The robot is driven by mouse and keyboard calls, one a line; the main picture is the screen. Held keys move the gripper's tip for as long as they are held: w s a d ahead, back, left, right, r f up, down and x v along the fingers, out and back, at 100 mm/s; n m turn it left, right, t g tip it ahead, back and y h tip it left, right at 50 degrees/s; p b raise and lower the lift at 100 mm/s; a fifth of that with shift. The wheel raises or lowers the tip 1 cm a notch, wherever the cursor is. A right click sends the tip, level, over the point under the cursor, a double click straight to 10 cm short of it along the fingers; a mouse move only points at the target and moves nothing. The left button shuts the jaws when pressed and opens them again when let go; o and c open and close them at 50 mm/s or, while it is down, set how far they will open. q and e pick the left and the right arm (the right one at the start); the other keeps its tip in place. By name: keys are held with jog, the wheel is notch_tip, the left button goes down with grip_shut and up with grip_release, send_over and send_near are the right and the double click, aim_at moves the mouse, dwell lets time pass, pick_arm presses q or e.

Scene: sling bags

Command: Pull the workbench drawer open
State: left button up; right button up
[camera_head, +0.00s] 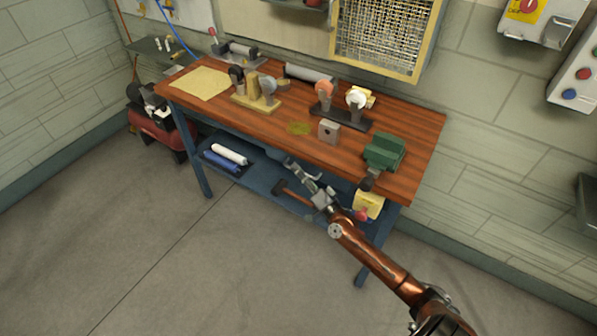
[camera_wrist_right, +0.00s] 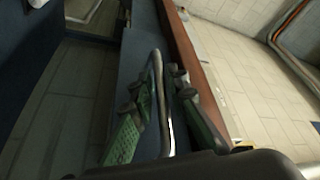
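The workbench (camera_head: 415,160) has a wooden top and a blue frame, and stands against the wall. Its blue drawer front (camera_wrist_right: 136,40) fills the middle of the right wrist view, under the wooden edge. A bent metal bar handle (camera_wrist_right: 157,62) stands out from it. My right gripper (camera_wrist_right: 158,88) has its two green-padded fingers on either side of this handle, with some gap showing, so it looks open around the bar. In the head view my right gripper (camera_head: 298,172) reaches under the front edge of the top and hides part of the drawer. My left gripper is not in view.
A green vise (camera_head: 384,152) sits at the top's right front corner, above my right arm. A lower shelf (camera_head: 262,183) holds white and blue rolls and a hammer (camera_head: 291,194). A red compressor (camera_head: 158,130) stands at left. The floor in front is clear.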

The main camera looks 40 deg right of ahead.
grip_shut()
dwell(0.4)
jog(key=shift+s+a, duration=0.1)
jog(key=shift+a, duration=0.05)
pick_arm(q)
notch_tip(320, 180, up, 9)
jog(key=p, duration=1)
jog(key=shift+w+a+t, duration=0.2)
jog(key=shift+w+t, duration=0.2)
pick_arm(e)
jog(key=s+a, duration=0.4)
jog(key=a, duration=0.6)
jog(key=s+a, duration=0.4)
jog(key=a, duration=0.6)
jog(key=shift+s+a, duration=0.3)
jog(key=shift+o, duration=0.5)
grip_release()
